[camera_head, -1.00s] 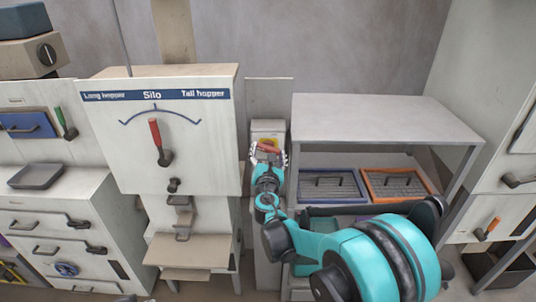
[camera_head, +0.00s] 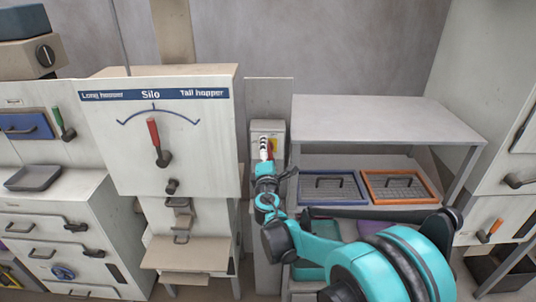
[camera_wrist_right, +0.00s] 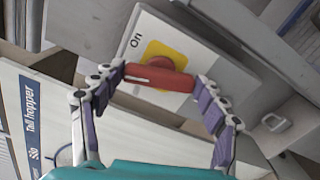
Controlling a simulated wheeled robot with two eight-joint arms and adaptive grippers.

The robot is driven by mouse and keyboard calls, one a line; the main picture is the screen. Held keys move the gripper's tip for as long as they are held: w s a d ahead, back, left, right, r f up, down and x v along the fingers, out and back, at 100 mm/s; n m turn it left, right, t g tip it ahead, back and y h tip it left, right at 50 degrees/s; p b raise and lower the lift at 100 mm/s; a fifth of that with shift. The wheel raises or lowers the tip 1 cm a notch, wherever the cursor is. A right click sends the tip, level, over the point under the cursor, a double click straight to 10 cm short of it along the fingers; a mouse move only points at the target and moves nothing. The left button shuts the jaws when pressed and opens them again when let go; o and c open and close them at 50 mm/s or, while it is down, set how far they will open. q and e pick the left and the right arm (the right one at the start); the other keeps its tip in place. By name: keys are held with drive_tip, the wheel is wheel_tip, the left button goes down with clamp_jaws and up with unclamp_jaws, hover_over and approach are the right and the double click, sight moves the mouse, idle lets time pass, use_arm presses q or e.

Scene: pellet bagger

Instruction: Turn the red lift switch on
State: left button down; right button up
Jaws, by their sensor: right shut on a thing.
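The red lift switch is a red bar handle (camera_wrist_right: 160,78) on a round red hub over a yellow plate (camera_wrist_right: 178,56), fixed to a pale switch box (camera_head: 268,127). The word "On" is printed on the box near one end of the handle in the right wrist view. My right gripper (camera_wrist_right: 161,79) is shut on the handle, with a fingertip at each end. In the head view, my right gripper (camera_head: 265,147) is in front of the box, and the red handle (camera_head: 270,149) stands about upright, partly hidden by the fingers. My left gripper is not in view.
The silo panel (camera_head: 205,140) with its red-handled lever (camera_head: 154,135) stands close on the left. A grey table (camera_head: 385,120) is on the right, with a blue-framed tray (camera_head: 363,187) and an orange-framed tray (camera_head: 431,190) beneath its top.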

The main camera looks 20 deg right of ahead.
drive_tip(key=shift+m, duration=1.5)
drive_tip(key=o, duration=1.2)
drive_tip(key=shift+c, duration=0.2)
drive_tip(key=v, duration=1.2)
drive_tip(key=shift+d+m, duration=0.1)
drive_tip(key=shift+m, duration=0.2)
